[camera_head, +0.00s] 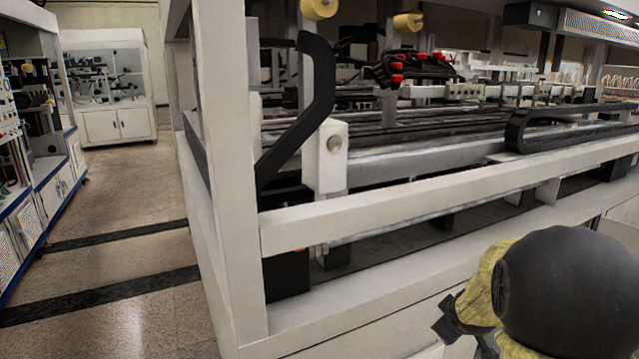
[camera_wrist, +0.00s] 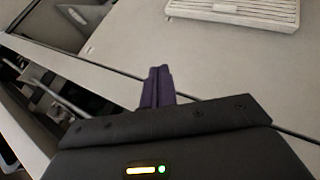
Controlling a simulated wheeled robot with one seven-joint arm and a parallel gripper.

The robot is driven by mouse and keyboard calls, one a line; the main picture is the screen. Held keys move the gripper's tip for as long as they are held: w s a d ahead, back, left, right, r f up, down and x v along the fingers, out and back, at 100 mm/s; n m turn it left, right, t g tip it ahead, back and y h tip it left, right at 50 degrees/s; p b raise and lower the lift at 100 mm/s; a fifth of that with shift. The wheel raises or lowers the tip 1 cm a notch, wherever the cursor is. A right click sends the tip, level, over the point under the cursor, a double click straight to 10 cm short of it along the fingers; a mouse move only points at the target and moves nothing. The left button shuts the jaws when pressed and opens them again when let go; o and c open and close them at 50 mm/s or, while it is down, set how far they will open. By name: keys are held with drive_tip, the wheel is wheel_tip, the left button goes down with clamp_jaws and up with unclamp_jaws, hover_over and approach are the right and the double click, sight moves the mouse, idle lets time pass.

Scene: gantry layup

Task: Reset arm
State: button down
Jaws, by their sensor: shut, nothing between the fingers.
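My gripper (camera_wrist: 158,86) shows in the wrist view with its two dark purple fingers side by side, shut, with nothing held. Below the fingers is the dark gripper body with a small lit indicator. In the head view my arm, with a dark round joint and a yellow sleeve, is at the lower right. A dark part at its lower left end sits in front of the machine's white front panel; its fingers cannot be made out there.
The large white-framed gantry machine (camera_head: 390,205) fills the middle and right, with rails and cables inside. A white cabinet (camera_head: 118,125) stands at the back left and a bench (camera_head: 40,215) at the left edge. The floor (camera_head: 130,215) between is clear. A pale vented panel (camera_wrist: 235,10) shows in the wrist view.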

drive_tip(key=s+a+f+m+g+y, duration=0.1)
drive_tip(key=s+a+f+m+g, duration=0.15)
drive_tip(key=s+a, duration=0.6)
drive_tip(key=s+a+f+m+g+y, duration=0.2)
drive_tip(key=s+a+m+g, duration=0.3)
drive_tip(key=s, duration=0.7)
wheel_tip(320, 180, up, 23)
drive_tip(key=t+p, duration=0.2)
drive_tip(key=p, duration=2.1)
drive_tip(key=shift+w+a+f+n, duration=0.15)
drive_tip(key=shift+w+a+n, duration=0.05)
drive_tip(key=shift+w+n, duration=0.2)
drive_tip(key=shift+d, duration=0.15)
